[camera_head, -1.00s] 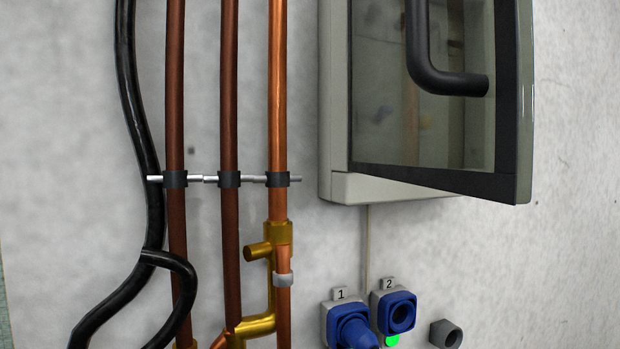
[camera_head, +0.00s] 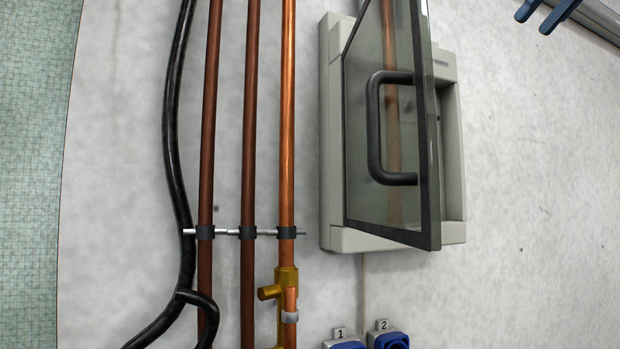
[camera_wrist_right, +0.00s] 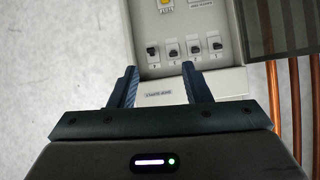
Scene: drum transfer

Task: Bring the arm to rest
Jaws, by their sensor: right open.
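My right gripper (camera_head: 536,20) shows at the top right corner of the head view, its two dark blue fingers apart and empty. In the right wrist view the same gripper (camera_wrist_right: 158,72) is open, with nothing between its fingers. Beyond them is the lower part of the pale grey wall cabinet (camera_wrist_right: 215,85), with a row of small switches (camera_wrist_right: 172,48). In the head view the gripper is apart from the cabinet (camera_head: 453,160), up and to its right. My left gripper is not in view.
The cabinet's glass door (camera_head: 425,130) stands open, with a black handle (camera_head: 374,130). Copper pipes (camera_head: 287,120) and a black cable (camera_head: 172,130) run left of it. Blue sockets (camera_head: 388,341) sit below. The wall (camera_head: 545,180) right of the cabinet is bare.

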